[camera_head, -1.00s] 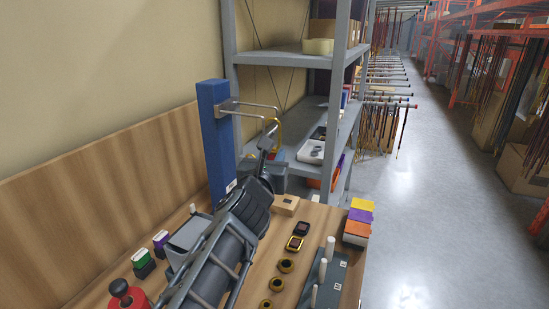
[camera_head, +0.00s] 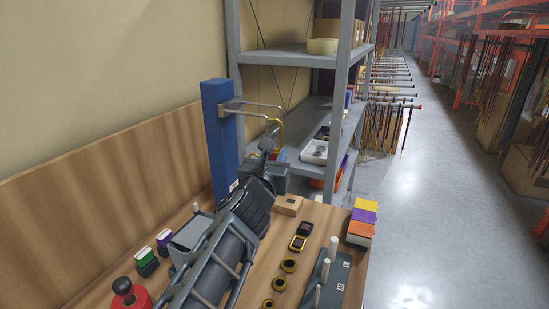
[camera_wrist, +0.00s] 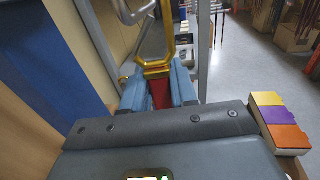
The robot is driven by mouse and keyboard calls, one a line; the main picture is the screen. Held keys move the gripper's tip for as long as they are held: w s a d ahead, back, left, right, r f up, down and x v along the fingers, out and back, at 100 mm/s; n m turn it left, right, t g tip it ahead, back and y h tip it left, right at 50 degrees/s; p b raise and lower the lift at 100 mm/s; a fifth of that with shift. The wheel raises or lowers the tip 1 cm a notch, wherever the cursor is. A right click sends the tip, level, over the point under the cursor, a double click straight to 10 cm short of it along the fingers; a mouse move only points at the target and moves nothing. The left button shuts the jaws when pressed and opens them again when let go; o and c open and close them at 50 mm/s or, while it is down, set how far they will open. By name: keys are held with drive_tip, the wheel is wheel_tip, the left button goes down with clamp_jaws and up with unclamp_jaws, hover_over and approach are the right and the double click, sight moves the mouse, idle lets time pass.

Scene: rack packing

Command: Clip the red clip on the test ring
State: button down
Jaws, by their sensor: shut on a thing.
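My gripper (camera_wrist: 158,92) is shut on the red clip (camera_wrist: 160,94); its red part shows between the two blue-grey fingers. A gold loop (camera_wrist: 143,42) rises from just above the red part. In the head view the gold loop (camera_head: 281,132) stands at the outer end of a silver bracket (camera_head: 255,106) on a blue post (camera_head: 219,140). The silver ring end (camera_wrist: 137,12) of the bracket is beside the loop's upper left in the wrist view. I cannot tell whether the loop encloses the ring or only lies against it. My gripper in the head view (camera_head: 272,150) is largely hidden by its own wrist.
A grey shelf rack (camera_head: 300,57) stands close behind the bracket. Colored boxes (camera_head: 362,222) sit at the bench's right edge. The aisle floor at right is clear.

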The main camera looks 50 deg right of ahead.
drive_tip(key=shift+w+a+f, duration=0.15)
drive_tip(key=shift+f, duration=0.4)
drive_tip(key=shift+s+f, duration=0.2)
drive_tip(key=shift+f, duration=0.15)
idle(1.0)
